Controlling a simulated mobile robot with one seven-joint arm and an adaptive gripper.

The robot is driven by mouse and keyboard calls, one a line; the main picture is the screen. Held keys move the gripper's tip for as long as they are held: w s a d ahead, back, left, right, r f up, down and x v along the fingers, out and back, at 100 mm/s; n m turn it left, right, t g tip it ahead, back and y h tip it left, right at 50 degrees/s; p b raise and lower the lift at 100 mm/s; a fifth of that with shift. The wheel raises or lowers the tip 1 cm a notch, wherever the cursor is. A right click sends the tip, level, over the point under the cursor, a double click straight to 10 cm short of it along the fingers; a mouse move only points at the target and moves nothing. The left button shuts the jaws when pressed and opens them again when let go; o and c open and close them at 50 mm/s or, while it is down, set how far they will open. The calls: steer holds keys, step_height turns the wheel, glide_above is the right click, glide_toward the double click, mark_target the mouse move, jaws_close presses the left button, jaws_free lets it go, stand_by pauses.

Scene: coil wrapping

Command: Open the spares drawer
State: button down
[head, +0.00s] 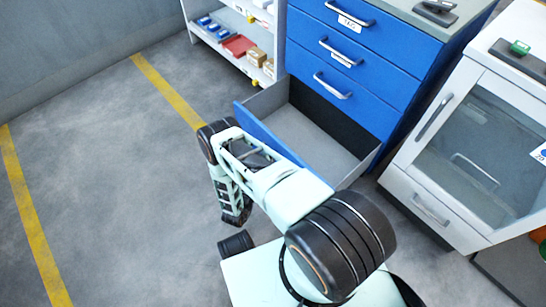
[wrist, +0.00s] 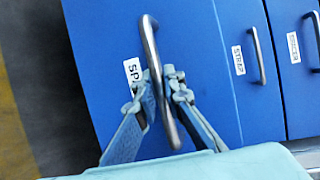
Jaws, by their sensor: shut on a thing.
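The spares drawer (head: 322,140) is the bottom drawer of the blue cabinet (head: 358,72). In the head view it stands pulled well out, and its grey inside looks empty where it shows. Its blue front carries a partly covered label starting "SPA" (wrist: 132,70) in the wrist view. My gripper (wrist: 160,86) is shut on the drawer's metal bar handle (wrist: 149,42), one finger on each side of the bar. In the head view my arm hides the gripper and the handle.
Closed drawers with bar handles sit above the open one. A white shelf (head: 222,48) with small boxes stands behind left. A white glass-fronted cabinet (head: 470,140) stands close on the right. The grey floor (head: 105,160) at left, with yellow lines, is clear.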

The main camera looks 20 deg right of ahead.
steer(key=shift+s+a, duration=0.3)
steer(key=shift+a, duration=0.4)
steer(key=shift+s+a, duration=0.3)
steer(key=shift+a, duration=0.4)
steer(key=c, duration=2.3)
jaws_free()
